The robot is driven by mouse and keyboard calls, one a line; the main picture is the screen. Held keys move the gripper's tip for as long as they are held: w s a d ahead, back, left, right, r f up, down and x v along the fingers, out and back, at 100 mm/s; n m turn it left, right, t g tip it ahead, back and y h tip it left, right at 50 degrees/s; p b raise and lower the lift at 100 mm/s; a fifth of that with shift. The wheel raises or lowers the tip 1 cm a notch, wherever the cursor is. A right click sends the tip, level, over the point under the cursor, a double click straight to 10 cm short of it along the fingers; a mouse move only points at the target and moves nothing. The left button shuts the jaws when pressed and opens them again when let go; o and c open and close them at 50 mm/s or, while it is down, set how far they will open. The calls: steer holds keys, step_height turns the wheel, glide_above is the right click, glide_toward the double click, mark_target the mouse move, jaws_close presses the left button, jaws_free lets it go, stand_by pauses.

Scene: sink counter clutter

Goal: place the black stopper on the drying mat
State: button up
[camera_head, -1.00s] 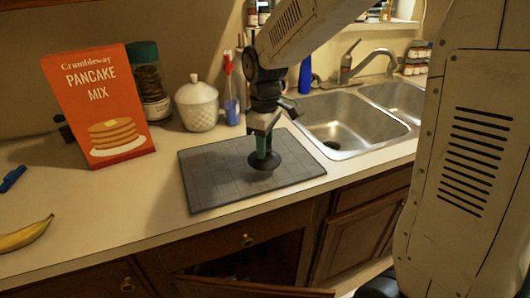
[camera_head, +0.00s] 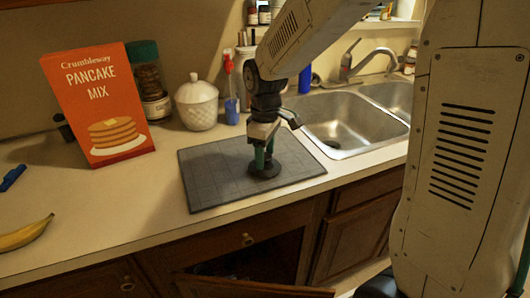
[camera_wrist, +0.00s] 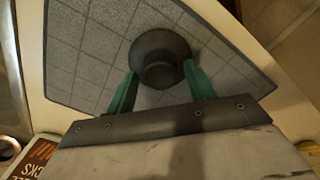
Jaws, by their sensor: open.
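The black stopper (camera_head: 265,169) rests on the grey drying mat (camera_head: 212,175), right of the mat's middle. In the wrist view the stopper (camera_wrist: 160,50) shows as a round dark disc with a knob, over the tiled pattern of the mat (camera_wrist: 85,50). My gripper (camera_head: 264,156) is just above the stopper, pointing down. Its two green fingers (camera_wrist: 158,78) are apart, one on each side of the stopper's knob, with gaps visible between fingers and knob.
A pancake mix box (camera_head: 98,104), a jar (camera_head: 149,85) and a white lidded pot (camera_head: 197,104) stand behind the mat on the left. The sink (camera_head: 345,118) is to the right. A banana (camera_head: 25,234) lies at far left. A cabinet door (camera_head: 250,288) below hangs open.

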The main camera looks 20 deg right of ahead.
step_height(320, 180, up, 12)
steer(key=f, duration=0.1)
steer(key=s+d+m+t, duration=0.1)
steer(key=s+d+m, duration=0.2)
steer(key=s+m, duration=0.6)
steer(key=s, duration=1.7)
steer(key=shift+s+d+r, duration=0.15)
steer(key=shift+d+r, duration=0.05)
